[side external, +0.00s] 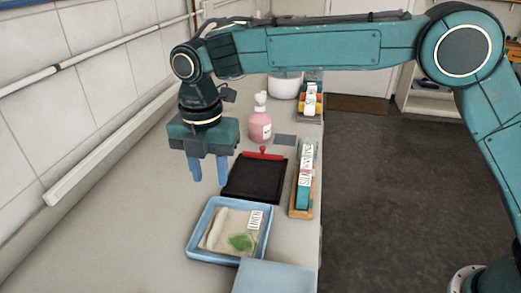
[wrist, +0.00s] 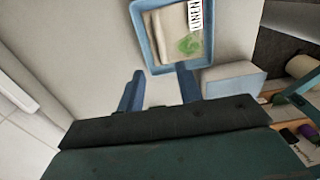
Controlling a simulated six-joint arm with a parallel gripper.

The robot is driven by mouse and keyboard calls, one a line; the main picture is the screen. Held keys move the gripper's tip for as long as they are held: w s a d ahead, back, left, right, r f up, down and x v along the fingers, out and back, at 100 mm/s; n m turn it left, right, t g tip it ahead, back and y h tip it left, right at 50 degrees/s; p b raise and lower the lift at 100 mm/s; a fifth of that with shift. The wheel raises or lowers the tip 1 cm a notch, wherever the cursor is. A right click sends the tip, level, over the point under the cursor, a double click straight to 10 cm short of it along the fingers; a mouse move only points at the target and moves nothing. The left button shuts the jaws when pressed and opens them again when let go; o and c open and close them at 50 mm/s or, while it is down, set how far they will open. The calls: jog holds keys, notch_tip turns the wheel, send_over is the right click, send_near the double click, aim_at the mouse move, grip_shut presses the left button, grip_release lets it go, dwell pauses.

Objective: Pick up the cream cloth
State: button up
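The cream cloth (side external: 215,230) lies folded in a blue tray (side external: 192,240) on the counter. It has a white label reading LINEN and a green patch. In the wrist view the cloth (wrist: 170,32) lies in the tray (wrist: 143,42) at the top, beyond my fingertips. My gripper (side external: 208,183) hangs above the counter, up and to the left of the tray in the side view, fingers pointing down. In the wrist view my gripper's (wrist: 160,80) two blue fingers are apart with nothing between them.
A black tray with a red handle (side external: 255,180) lies behind the blue tray. A pink bottle (side external: 260,125) stands farther back. An orange-based holder (side external: 302,205) sits at the right edge. A pale blue block (side external: 273,278) is in front. The tiled wall (side external: 60,110) bounds the left.

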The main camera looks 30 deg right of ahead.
send_over(217, 219)
jog(key=shift+f, duration=3.55)
jog(key=shift+f, duration=0.1)
jog(key=shift+f, duration=2.5)
grip_shut()
